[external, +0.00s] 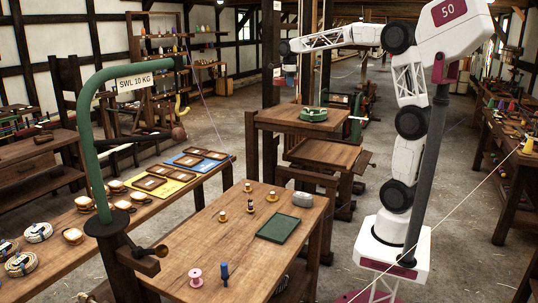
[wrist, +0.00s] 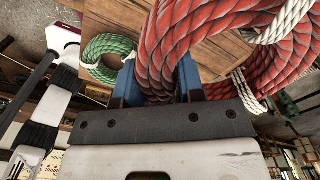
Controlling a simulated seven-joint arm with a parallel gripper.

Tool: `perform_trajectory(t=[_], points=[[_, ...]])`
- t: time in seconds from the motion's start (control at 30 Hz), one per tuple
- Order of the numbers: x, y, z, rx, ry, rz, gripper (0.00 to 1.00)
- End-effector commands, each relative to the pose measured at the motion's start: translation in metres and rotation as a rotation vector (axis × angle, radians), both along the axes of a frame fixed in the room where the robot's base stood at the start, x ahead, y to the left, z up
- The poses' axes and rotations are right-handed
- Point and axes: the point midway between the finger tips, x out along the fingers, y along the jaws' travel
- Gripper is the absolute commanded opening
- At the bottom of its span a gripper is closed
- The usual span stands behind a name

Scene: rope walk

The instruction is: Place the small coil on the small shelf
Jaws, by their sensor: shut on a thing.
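A thick red rope coil (wrist: 190,45) with white bindings fills the upper right of the wrist view. My gripper (wrist: 157,68) is shut on a strand of it, with its blue fingers on either side. A green coil (wrist: 108,55) with white bindings lies to its left on a wooden top. In the external view the green coil (external: 313,114) lies on the upper top of a wooden stand (external: 285,122), with a lower board (external: 325,155) below. I cannot tell which surface is the small shelf.
A front table (external: 260,250) holds a green tray (external: 278,228), a grey lump (external: 303,199), spools and small pieces. A green hook post (external: 92,150) with a load sign stands at left. A thin line runs across the right foreground. Floor around the stand is partly clear.

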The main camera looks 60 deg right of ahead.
Motion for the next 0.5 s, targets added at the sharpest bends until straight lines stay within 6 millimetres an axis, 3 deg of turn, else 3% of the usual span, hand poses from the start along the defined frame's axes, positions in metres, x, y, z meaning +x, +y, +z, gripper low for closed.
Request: perform_trajectory(t=[0.17, 0.3, 0.5], points=[[-0.007, -0.024, 0.001, 0.000, -0.001, -0.037, 0.00], [-0.007, -0.023, -0.025, 0.000, 0.001, -0.035, 0.00], [-0.007, -0.022, -0.046, 0.000, -0.001, -0.035, 0.00]])
